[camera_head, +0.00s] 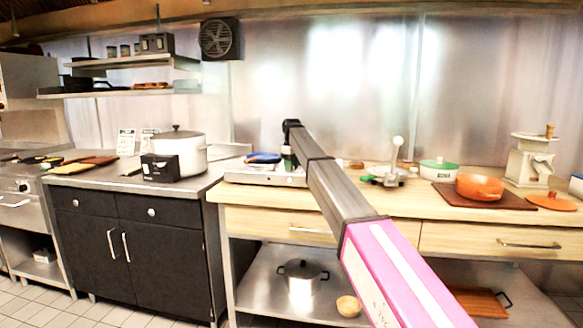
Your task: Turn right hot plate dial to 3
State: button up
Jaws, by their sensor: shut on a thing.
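The low silver hot plate unit (256,178) sits at the left end of the wooden counter. A blue pan or dish (264,157) rests on its left part. My arm reaches from the lower right to above the unit's right end. My gripper (289,164) hangs down there at the end of the arm, small and partly hidden behind the arm. It is shut at the right end of the unit, where the right dial would be. The right dial and its numbers cannot be made out, so its setting does not show.
A white pot (190,152) and a black box (160,168) stand on the steel counter to the left. A grey device with an upright lever (396,160) stands right of my arm.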

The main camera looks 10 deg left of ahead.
dwell(0.4)
jog(key=o, duration=0.9)
jog(key=shift+r, duration=0.1)
notch_tip(320, 180, up, 11)
jog(key=shift+f, duration=0.2)
